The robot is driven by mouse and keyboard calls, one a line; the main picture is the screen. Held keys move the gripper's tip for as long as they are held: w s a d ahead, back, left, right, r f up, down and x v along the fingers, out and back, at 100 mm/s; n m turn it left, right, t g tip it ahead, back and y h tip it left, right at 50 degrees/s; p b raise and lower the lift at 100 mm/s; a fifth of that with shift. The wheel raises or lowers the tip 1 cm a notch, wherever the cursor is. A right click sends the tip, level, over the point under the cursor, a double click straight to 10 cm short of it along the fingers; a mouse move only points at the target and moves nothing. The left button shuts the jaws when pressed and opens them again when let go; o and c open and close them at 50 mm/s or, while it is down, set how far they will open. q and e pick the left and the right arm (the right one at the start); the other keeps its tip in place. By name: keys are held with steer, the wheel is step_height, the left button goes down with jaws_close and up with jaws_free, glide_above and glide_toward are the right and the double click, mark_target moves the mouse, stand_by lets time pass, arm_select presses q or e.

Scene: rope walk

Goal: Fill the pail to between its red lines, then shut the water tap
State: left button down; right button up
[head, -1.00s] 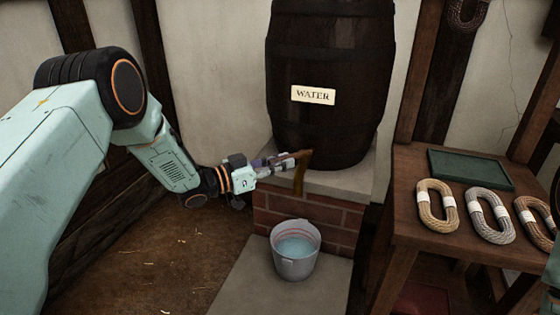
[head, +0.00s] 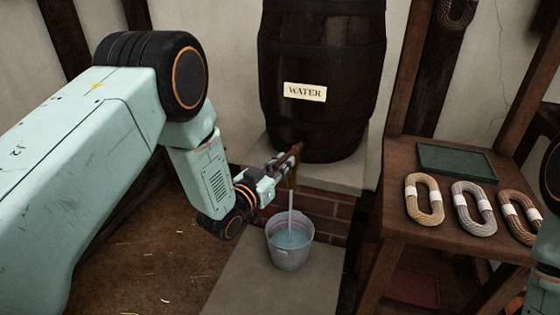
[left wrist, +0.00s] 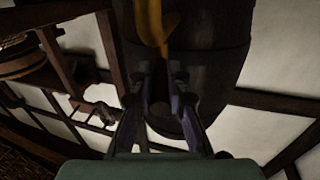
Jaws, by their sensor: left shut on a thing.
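The grey pail (head: 288,258) stands upright on a stone slab below the barrel's tap. A thin stream of water (head: 291,208) falls from the tap into it, and pale blue water (head: 290,238) shows inside. The level against the red lines is too small to tell. My left gripper (head: 284,161) is shut on the brass-coloured water tap (head: 293,173) at the foot of the dark barrel (head: 325,125) labelled WATER. The left wrist view shows my fingers (left wrist: 160,95) below the tap's yellow spout (left wrist: 150,22). My right gripper is out of view.
A wooden table (head: 405,165) at the right holds several rope coils (head: 424,200) and a green tray (head: 455,162). A brick plinth (head: 325,208) carries the barrel. The slab (head: 245,285) is bare around the pail.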

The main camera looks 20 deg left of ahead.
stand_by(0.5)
arm_select(q)
steer(key=c, duration=1.3)
jaws_free()
steer(key=v, duration=1.2)
steer(key=shift+d, duration=0.1)
